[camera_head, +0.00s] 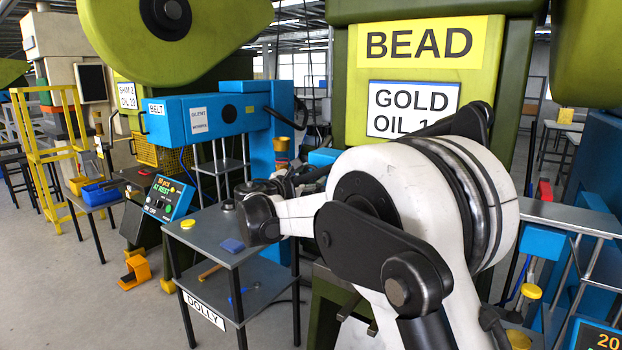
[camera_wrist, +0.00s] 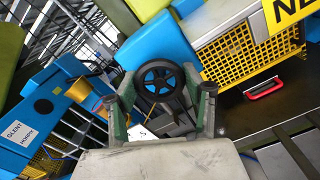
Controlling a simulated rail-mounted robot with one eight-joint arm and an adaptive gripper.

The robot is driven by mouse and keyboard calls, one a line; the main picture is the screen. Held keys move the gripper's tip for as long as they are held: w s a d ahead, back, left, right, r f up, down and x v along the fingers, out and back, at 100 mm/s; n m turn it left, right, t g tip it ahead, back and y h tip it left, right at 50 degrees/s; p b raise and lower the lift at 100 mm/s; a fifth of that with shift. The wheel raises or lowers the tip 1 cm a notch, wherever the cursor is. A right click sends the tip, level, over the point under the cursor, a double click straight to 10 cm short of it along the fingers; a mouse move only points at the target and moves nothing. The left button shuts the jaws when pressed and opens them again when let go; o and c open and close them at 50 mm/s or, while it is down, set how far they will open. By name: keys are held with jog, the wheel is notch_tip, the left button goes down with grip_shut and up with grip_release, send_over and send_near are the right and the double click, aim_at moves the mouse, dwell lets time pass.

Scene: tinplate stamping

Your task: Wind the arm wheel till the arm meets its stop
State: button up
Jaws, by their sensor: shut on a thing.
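The arm wheel (camera_wrist: 160,80) is a black spoked handwheel in the middle of the wrist view, in front of a blue housing (camera_wrist: 157,42). My gripper (camera_wrist: 161,92) has its two greenish fingers on either side of the wheel and is shut on it. In the head view my gripper (camera_head: 296,182) reaches to the right above the dolly, partly behind my white arm. I cannot make out the wheel there. I cannot tell which part is the arm's stop, or whether the arm touches it.
A green press labelled BEAD (camera_head: 410,75) stands behind my arm. A yellow mesh guard (camera_wrist: 235,58) is close beside the wheel.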

jog(key=shift+n, duration=1.3)
jog(key=o, duration=0.9)
jog(key=shift+s, duration=0.1)
jog(key=v, duration=1.2)
